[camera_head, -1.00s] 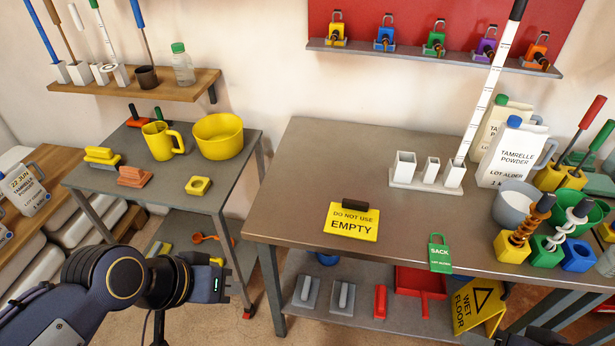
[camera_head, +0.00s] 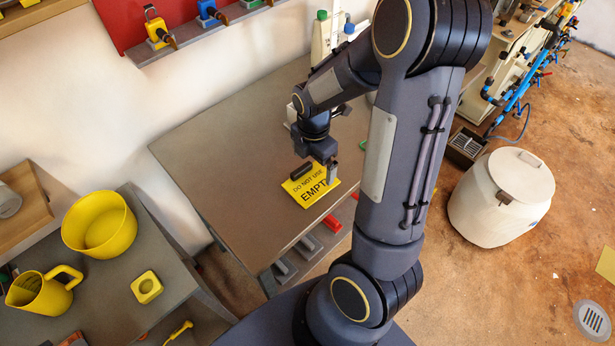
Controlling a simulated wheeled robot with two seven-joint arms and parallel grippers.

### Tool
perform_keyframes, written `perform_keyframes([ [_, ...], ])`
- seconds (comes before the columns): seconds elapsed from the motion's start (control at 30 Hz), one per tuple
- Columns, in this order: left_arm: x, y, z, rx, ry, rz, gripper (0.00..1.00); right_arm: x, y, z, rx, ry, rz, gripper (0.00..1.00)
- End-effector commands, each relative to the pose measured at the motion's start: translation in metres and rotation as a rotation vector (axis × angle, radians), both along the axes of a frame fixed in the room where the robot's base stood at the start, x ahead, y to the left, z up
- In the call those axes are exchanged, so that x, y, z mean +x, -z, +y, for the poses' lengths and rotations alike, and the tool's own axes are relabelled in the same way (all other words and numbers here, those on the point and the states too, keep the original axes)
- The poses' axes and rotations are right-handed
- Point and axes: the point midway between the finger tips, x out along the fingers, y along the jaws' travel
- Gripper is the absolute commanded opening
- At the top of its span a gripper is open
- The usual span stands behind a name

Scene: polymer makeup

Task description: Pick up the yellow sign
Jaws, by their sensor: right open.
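The yellow sign (camera_head: 299,189) reads "DO NOT USE EMPTY" and has a dark grip on its top edge. It lies on the grey metal table (camera_head: 222,150) near the front edge. My right gripper (camera_head: 330,174) is over the right end of the sign, fingers pointing down, and covers part of its lettering. It is open and nothing shows between its fingers. I cannot tell whether a fingertip touches the sign. My left gripper is not in view.
My right arm hides the table's right part. A white bin (camera_head: 497,200) stands on the floor at right. The table left of the sign is clear.

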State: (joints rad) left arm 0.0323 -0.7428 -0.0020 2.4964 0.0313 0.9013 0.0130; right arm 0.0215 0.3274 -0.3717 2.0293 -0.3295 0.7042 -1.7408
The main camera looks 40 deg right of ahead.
Motion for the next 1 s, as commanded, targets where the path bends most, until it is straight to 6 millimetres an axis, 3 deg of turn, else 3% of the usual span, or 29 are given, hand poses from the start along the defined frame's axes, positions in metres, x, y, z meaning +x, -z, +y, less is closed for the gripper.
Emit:
perform_keyframes([
  [0.4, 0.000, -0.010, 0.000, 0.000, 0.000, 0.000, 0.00, -0.001, 0.055, 0.009, 0.002, 0.004, 0.005, 1.00],
  [0.73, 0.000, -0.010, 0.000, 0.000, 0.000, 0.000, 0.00, 0.000, 0.064, 0.009, 0.002, 0.005, -0.001, 1.00],
  [1.0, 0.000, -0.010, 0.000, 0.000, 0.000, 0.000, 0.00, 0.000, 0.064, 0.009, 0.002, 0.005, -0.001, 0.67],
])
